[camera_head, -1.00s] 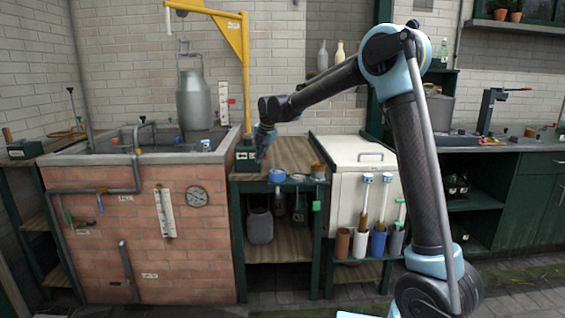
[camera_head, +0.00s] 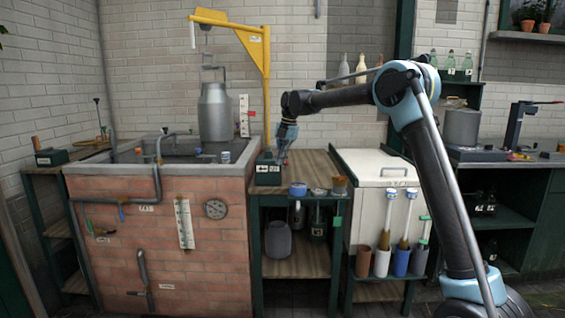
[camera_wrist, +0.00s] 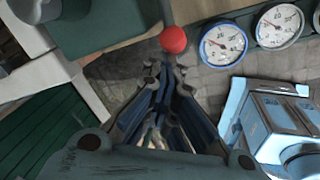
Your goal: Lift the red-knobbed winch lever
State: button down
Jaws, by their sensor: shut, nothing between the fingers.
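In the wrist view a round red knob (camera_wrist: 174,39) sits on the end of a thin grey lever (camera_wrist: 167,12). My gripper (camera_wrist: 165,78) is shut and empty, with its fingertips just below the knob in the picture. I cannot tell whether they touch it. In the head view my gripper (camera_head: 284,158) points down beside a dark green box (camera_head: 268,175) with a white label, on the left of the wooden-topped bench. The knob is too small to tell apart from the fingers there.
Two round gauges, one blue-rimmed (camera_wrist: 223,43) and one white (camera_wrist: 279,26), lie right of the knob. A brick vat (camera_head: 150,225) with a hanging milk can (camera_head: 215,112) and yellow hoist (camera_head: 228,20) stands left. A white chest (camera_head: 375,172) stands right of the bench.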

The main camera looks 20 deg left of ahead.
jog(key=shift+w+r, duration=0.1)
jog(key=shift+r, duration=0.5)
notch_tip(320, 180, up, 9)
jog(key=s, duration=0.2)
jog(key=shift+s+d, duration=0.35)
jog(key=shift+s, duration=0.05)
dwell(0.3)
dwell(0.3)
